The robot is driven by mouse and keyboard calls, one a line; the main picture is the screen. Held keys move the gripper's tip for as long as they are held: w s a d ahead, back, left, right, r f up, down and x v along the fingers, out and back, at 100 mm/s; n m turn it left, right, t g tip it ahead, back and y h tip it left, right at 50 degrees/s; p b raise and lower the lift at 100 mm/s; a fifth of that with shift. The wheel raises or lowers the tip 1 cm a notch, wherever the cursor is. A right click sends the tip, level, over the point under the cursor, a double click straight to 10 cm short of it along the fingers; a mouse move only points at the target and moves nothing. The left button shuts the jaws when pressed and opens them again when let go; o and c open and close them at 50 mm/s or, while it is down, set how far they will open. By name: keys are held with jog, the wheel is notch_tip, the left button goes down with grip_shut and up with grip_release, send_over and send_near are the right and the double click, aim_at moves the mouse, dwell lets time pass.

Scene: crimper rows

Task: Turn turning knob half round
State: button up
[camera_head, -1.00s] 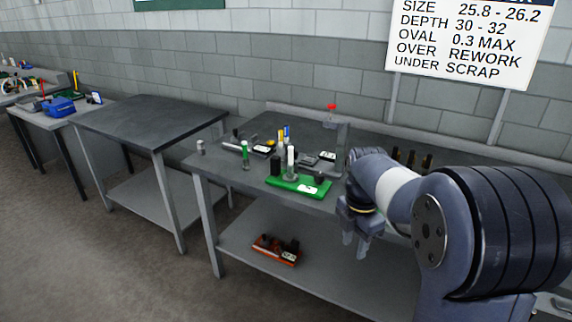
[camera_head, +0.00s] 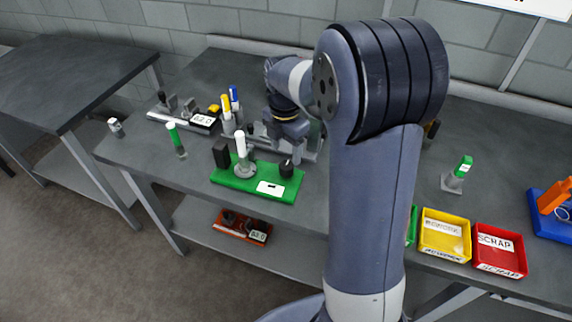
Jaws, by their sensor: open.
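A green base plate (camera_head: 228,182) lies near the front edge of the workbench. It carries a black block (camera_head: 221,153), a white upright post on a pale round foot (camera_head: 241,158), a white label and a round black knob (camera_head: 286,169) at its right end. The knob looks like the turning knob; its marking is too small to read. My gripper (camera_head: 284,151) is open and points down, just above and behind the knob in the picture. Its fingertips are partly lost against grey parts behind, and I cannot tell whether they touch the knob.
Yellow (camera_head: 444,235) and red (camera_head: 499,251) trays stand at the front right, with a green one partly behind my arm. Marker pens (camera_head: 229,108) and a grey fixture stand behind the plate. An orange device (camera_head: 241,228) lies on the lower shelf.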

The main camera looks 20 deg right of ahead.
aim_at(286, 165)
jog(key=f, duration=0.7)
jog(key=shift+w+d, duration=0.1)
jog(key=shift+w, duration=0.1)
jog(key=shift+c, duration=0.5)
jog(key=c, duration=0.9)
